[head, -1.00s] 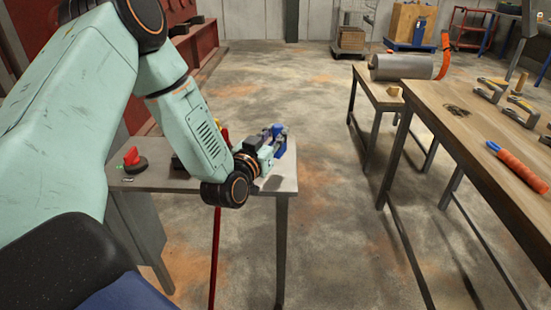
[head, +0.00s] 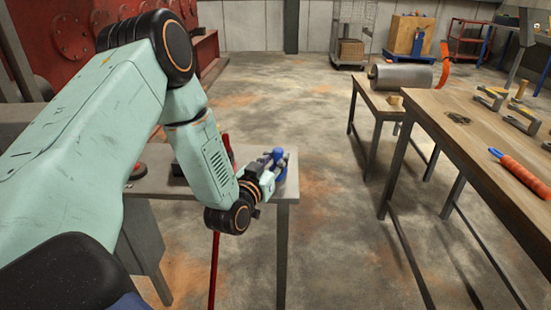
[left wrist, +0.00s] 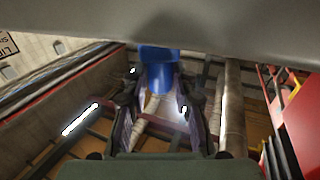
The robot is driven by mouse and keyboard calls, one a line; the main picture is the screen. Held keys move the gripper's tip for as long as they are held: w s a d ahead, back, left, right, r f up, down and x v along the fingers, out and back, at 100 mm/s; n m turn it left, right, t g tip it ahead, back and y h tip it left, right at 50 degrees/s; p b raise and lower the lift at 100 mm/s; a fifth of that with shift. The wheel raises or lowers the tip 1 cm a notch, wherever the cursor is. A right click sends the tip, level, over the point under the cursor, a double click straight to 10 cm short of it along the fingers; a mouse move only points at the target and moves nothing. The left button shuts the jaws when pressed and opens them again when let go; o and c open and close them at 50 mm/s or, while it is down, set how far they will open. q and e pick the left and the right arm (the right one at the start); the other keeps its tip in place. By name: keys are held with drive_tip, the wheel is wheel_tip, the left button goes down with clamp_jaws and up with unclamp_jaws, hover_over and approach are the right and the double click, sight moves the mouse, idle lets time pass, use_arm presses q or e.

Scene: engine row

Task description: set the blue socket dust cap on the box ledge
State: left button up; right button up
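The blue socket dust cap (head: 279,153) is at the tip of my left gripper (head: 275,166), over the right part of a small grey table. In the left wrist view the blue cap (left wrist: 158,68) sits between the two dark fingers of my left gripper (left wrist: 159,95), which close on its sides. A grey surface (left wrist: 165,25) fills the top of that view, close to the cap; I cannot tell whether they touch. I cannot make out the box ledge for certain. My right gripper is not in view.
The grey table (head: 285,184) stands under my left forearm, with a dark item (head: 176,168) on it. A red post (head: 214,262) stands at its front. A wooden bench (head: 440,119) with tools is at the right. The floor between is clear.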

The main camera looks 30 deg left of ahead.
use_arm(q)
drive_tip(key=o, duration=0.3)
drive_tip(key=shift+w+a+f, duration=0.1)
drive_tip(key=shift+w+a, duration=0.05)
drive_tip(key=shift+o, duration=0.2)
drive_tip(key=shift+r, duration=0.2)
